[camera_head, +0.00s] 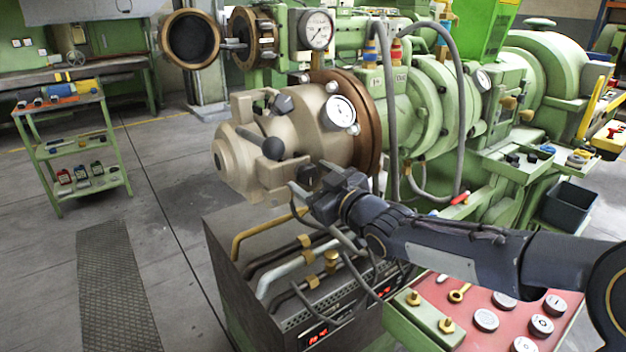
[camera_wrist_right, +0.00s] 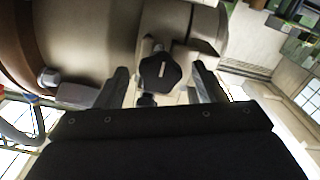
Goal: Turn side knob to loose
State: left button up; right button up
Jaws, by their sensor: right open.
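The side knob (camera_wrist_right: 160,72), black and lobed, shows in the right wrist view on the beige extruder head. My right gripper (camera_wrist_right: 160,88) is open, with one finger on each side of the knob in that view and a visible gap on both sides. Whether the fingertips reach the knob's depth I cannot tell. In the head view my right gripper (camera_head: 308,188) is at the lower right side of the beige extruder head (camera_head: 310,135). The side knob cannot be clearly made out there, close to the gripper. My left gripper is not in view.
A pressure gauge (camera_head: 340,111) sits above my gripper. Pipes (camera_head: 285,270) run below it over a dark cabinet. A red button panel (camera_head: 490,318) lies under my forearm.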

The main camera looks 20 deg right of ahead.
jog(key=c, duration=1)
